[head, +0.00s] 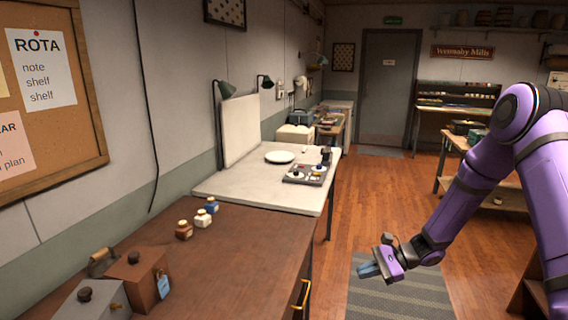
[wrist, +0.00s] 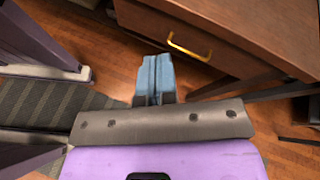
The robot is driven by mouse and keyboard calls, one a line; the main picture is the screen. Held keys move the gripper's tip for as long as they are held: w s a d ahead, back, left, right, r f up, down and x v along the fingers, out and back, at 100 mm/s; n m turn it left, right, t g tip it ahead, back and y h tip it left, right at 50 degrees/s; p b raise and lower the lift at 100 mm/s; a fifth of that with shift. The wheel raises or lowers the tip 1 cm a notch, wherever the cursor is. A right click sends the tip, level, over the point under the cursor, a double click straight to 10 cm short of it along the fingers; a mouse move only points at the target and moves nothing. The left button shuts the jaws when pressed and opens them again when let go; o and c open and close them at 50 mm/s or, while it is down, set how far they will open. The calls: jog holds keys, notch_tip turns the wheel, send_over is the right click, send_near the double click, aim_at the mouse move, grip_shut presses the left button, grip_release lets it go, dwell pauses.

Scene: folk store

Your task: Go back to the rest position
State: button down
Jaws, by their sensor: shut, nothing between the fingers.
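My gripper (head: 370,270) hangs at the end of my purple arm, over the striped mat on the floor, to the right of the brown wooden counter (head: 220,250). In the wrist view its blue fingers (wrist: 153,80) are shut together with nothing between them. They are apart from the counter, whose drawer with a yellow handle (wrist: 190,47) shows just beyond them.
Several small bottles (head: 202,218), a brown box with a blue tag (head: 135,278) and a grey box (head: 92,300) stand on the counter. A white table (head: 225,188) with a plate (head: 280,157) stands behind it. The wooden floor (head: 355,215) around the mat is clear.

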jog(key=s+d+r+n+h, duration=0.1)
jog(key=s+r+n+h, duration=0.4)
jog(key=r, duration=0.7)
jog(key=s+d+r+n+h, duration=0.15)
jog(key=s+r+n, duration=0.25)
jog(key=s+r, duration=0.55)
jog(key=s+d+r+n+t+h, duration=0.2)
jog(key=s+r+h, duration=0.1)
jog(key=s+r, duration=0.4)
jog(key=s+d+r+n+t+h, duration=0.3)
jog(key=s+r, duration=0.4)
jog(key=s, duration=0.2)
jog(key=shift+s+r+h, duration=0.15)
jog(key=shift+s+h, duration=0.15)
jog(key=shift+h, duration=0.05)
jog(key=shift+d, duration=0.1)
